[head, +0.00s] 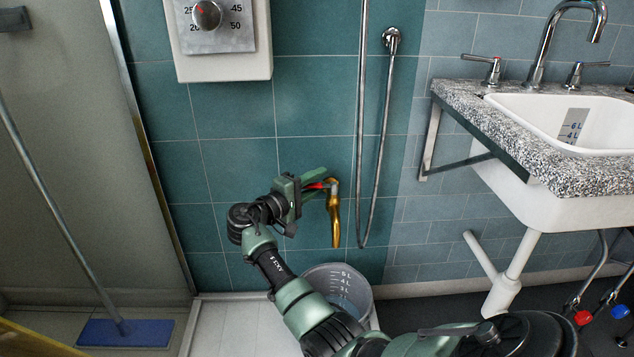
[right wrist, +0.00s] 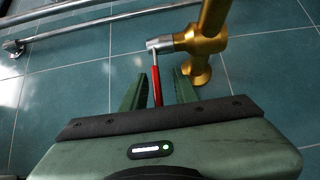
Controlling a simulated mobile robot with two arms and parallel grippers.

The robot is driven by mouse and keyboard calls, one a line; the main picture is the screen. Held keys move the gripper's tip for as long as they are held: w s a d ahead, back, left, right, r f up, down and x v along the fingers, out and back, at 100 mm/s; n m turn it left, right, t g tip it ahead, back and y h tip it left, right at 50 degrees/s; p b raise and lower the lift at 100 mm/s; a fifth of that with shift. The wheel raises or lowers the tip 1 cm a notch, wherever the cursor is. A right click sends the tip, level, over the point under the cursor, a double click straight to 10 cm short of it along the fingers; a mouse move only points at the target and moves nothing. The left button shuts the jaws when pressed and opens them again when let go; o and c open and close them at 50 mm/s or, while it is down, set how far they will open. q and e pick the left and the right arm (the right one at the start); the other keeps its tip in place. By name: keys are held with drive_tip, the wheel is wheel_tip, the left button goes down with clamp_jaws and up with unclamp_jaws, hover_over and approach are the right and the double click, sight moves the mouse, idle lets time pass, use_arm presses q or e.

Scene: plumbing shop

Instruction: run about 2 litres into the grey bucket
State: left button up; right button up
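A brass tap (head: 334,215) with a red lever (head: 317,185) comes out of the teal tiled wall. The grey bucket (head: 366,298) stands on the floor below it, with litre marks inside; my arm hides part of it, and I cannot tell its water level. My right gripper (head: 312,187) is at the lever. In the right wrist view, the red lever (right wrist: 157,86) lies between the two fingers of my right gripper (right wrist: 157,88), with a gap beside it, so the gripper looks open. The tap's brass body (right wrist: 204,50) is just ahead. My left gripper is out of view.
A basin (head: 540,205) with a speckled counter (head: 590,172) juts out at the right. A hose (head: 385,130) hangs beside the tap. A dial box (head: 222,68) is on the wall above. A blue mop (head: 125,333) stands at the left behind a metal-edged panel.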

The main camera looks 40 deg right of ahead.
sight(304, 188)
drive_tip(key=a+p, duration=0.2)
drive_tip(key=a, duration=0.5)
drive_tip(key=shift+s, duration=0.2)
drive_tip(key=shift+s+a, duration=0.1)
drive_tip(key=shift+a, duration=0.3)
